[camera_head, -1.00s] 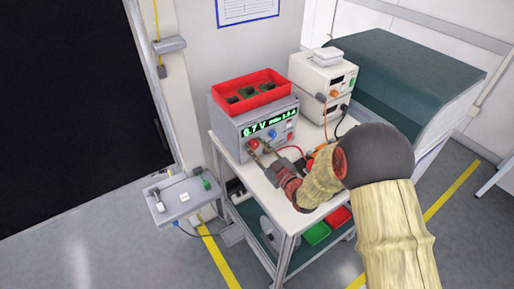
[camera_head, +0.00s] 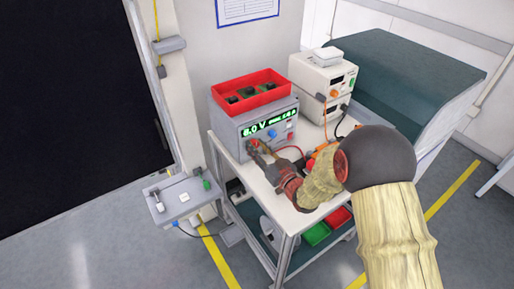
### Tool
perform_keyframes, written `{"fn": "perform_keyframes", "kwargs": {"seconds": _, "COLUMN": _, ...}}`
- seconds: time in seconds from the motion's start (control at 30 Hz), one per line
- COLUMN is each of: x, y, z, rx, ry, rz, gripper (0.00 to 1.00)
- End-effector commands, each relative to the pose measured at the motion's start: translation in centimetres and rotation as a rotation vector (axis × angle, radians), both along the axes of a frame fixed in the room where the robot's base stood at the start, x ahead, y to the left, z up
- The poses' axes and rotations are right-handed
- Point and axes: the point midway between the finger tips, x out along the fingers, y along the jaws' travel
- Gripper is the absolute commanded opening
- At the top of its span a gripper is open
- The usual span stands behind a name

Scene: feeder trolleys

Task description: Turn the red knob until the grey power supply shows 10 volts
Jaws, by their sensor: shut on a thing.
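The grey power supply (camera_head: 226,131) stands on the trolley's top shelf at its left end. Its green display (camera_head: 270,122) seems to read 8.0 V, but the first digit is blurred and could be a 6. The red knob (camera_head: 250,144) is at the lower left of its front and is mostly hidden by my fingers. My gripper (camera_head: 255,147) is at the front panel, shut on the red knob.
A red bin (camera_head: 250,97) with dark parts sits on the power supply. A blue knob (camera_head: 273,134) and a red lead (camera_head: 290,148) are just right of my fingers. White instruments (camera_head: 322,76) are stacked to the right. A small grey side shelf (camera_head: 180,205) is at the left.

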Motion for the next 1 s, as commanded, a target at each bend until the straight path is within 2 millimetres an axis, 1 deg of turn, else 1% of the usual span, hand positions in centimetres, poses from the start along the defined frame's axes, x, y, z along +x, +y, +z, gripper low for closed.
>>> {"fn": "perform_keyframes", "kwargs": {"seconds": 0.2, "x": 0.06, "y": -0.07, "z": 0.05, "rx": 0.168, "ry": 0.114, "rz": 0.000, "gripper": 0.03}}
{"fn": "perform_keyframes", "kwargs": {"seconds": 0.5, "x": 0.09, "y": -0.14, "z": -0.01, "rx": 0.357, "ry": 0.243, "rz": -0.001, "gripper": 0.03}}
{"fn": "perform_keyframes", "kwargs": {"seconds": 0.73, "x": 0.09, "y": -0.17, "z": -0.10, "rx": 0.447, "ry": 0.303, "rz": -0.001, "gripper": 0.03}}
{"fn": "perform_keyframes", "kwargs": {"seconds": 1.0, "x": 0.10, "y": -0.20, "z": -0.15, "rx": 0.488, "ry": 0.331, "rz": -0.001, "gripper": 0.03}}
